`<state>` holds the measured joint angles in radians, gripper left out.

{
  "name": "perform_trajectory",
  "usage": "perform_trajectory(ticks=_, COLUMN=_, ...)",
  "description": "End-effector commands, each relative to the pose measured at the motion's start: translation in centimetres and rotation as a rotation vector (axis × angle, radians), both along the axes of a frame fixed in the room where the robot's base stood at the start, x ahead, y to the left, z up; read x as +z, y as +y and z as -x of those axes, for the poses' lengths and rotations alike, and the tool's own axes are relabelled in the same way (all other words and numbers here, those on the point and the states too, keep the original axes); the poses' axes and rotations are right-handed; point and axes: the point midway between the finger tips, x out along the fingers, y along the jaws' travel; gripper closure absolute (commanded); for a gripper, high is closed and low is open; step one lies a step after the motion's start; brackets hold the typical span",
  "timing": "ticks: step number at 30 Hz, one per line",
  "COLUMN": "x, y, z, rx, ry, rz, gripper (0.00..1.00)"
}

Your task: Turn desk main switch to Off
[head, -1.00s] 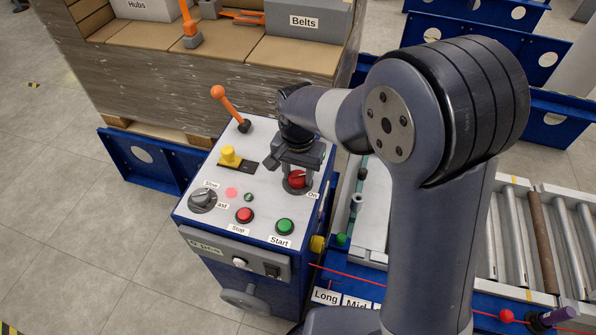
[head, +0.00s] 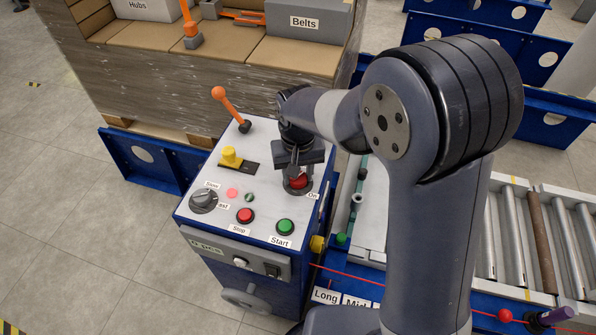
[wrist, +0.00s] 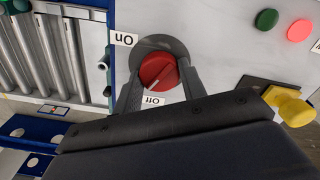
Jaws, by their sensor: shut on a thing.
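The main switch is a red rotary knob (wrist: 158,70) on a round grey plate on the desk's light panel. It also shows under my gripper in the head view (head: 298,182). My gripper (wrist: 160,76) is shut on the knob, one finger on each side. In the head view my gripper (head: 297,174) points down at the panel's right side. The knob's white mark slants to the lower left in the wrist view, towards the Off label (wrist: 153,101). The On label (wrist: 124,39) is at the plate's upper left. I cannot tell whether the mark is exactly at Off.
The panel also bears an orange lever (head: 227,104), a yellow knob (head: 230,157), a grey selector (head: 203,199), a red Stop button (head: 245,215) and a green Start button (head: 285,226). A wrapped pallet (head: 200,85) stands behind; a roller conveyor (head: 540,235) is at right.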

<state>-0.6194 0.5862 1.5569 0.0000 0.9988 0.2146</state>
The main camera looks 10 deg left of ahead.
Motion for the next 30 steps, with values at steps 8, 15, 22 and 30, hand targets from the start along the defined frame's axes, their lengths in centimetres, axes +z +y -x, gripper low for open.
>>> perform_trajectory(ticks=8, x=0.06, y=0.06, z=-0.01, rx=0.244, ry=-0.001, rz=0.0, gripper=0.84)
perform_trajectory(ticks=15, x=0.05, y=0.08, z=0.01, rx=0.4, ry=-0.001, rz=0.0, gripper=0.84)
perform_trajectory(ticks=22, x=0.04, y=0.1, z=0.03, rx=0.484, ry=-0.001, rz=-0.001, gripper=0.84)
perform_trajectory(ticks=30, x=0.04, y=0.11, z=0.03, rx=0.515, ry=-0.001, rz=-0.001, gripper=0.84)
